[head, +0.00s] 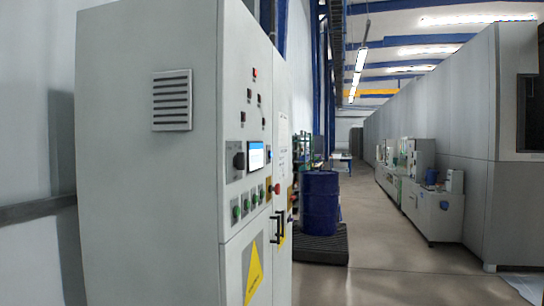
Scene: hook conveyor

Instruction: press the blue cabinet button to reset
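The grey control cabinet (150,215) stands close on the left, its control side turned to the right and seen at a steep slant. On that side are a small blue-lit screen (257,156), a black round knob (239,160) to its left, and a row of several green buttons (246,207) below. A red knob (275,189) sits to their right. The controls are too small for me to single out a blue button with certainty. Neither of my grippers is in view.
A dark blue drum (320,203) stands on a black pallet (322,247) beyond the cabinet. Low grey cabinets (432,210) line the wall on the right. The floor (385,250) between them is clear. A black handle (278,227) sticks out of the cabinet door.

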